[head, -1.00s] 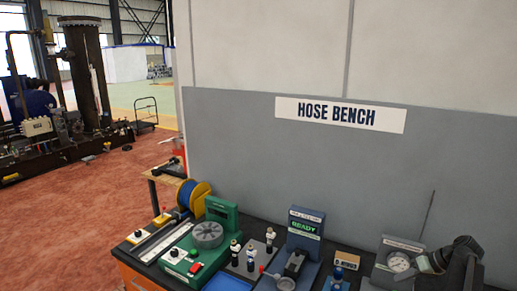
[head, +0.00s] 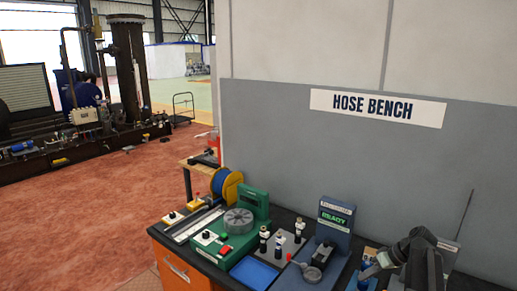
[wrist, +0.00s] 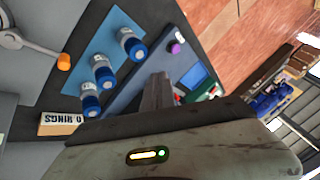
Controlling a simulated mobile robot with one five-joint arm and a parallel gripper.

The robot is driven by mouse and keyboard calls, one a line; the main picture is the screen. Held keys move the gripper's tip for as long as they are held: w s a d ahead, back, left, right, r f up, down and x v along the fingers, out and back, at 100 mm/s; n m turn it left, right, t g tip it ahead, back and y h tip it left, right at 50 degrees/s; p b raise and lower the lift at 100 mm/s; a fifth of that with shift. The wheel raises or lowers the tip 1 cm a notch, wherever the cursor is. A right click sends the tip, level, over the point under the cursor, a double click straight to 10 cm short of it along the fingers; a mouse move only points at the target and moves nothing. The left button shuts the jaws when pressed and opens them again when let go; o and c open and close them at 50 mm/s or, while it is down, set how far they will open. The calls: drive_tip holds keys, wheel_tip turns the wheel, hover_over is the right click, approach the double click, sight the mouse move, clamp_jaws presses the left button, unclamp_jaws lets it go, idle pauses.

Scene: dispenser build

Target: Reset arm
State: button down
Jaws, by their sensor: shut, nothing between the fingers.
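My arm (head: 418,262) reaches over the right end of the hose bench (head: 197,258) in the head view. Its far end is partly cut off by the lower edge there. In the wrist view my gripper (wrist: 158,90) shows as dark fingers, shut and empty, pointing up toward the bench. Several clear fittings with blue ends, one of them a fitting (wrist: 103,72), lie beyond the fingers to the left, apart from them. A blue READY machine (head: 333,222) stands left of my arm in the head view.
A green machine (head: 257,203), a blue tray (head: 254,272) and a yellow-blue spool (head: 226,186) occupy the bench's left part. An O-rings box (wrist: 60,123) and an orange-tipped lever (wrist: 63,62) show in the wrist view. A grey wall (head: 300,140) rises behind. Red floor (head: 80,210) is open at left.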

drive_tip(key=s+a+f+n+g+h+b, duration=0.15)
drive_tip(key=a+f, duration=0.25)
drive_tip(key=a, duration=0.8)
drive_tip(key=s+a+f+n+g+h+b, duration=0.1)
drive_tip(key=s+a+f+g+b, duration=0.2)
drive_tip(key=a, duration=0.9)
drive_tip(key=s+f+m+h, duration=0.1)
drive_tip(key=m, duration=0.1)
drive_tip(key=s+f+m+t+h, duration=0.1)
drive_tip(key=s+m, duration=0.1)
drive_tip(key=s+f+m+h+b, duration=0.1)
drive_tip(key=m, duration=0.1)
drive_tip(key=shift+s+a+f+h, duration=0.15)
drive_tip(key=shift+a+f+h, duration=0.1)
drive_tip(key=shift+a+h, duration=0.15)
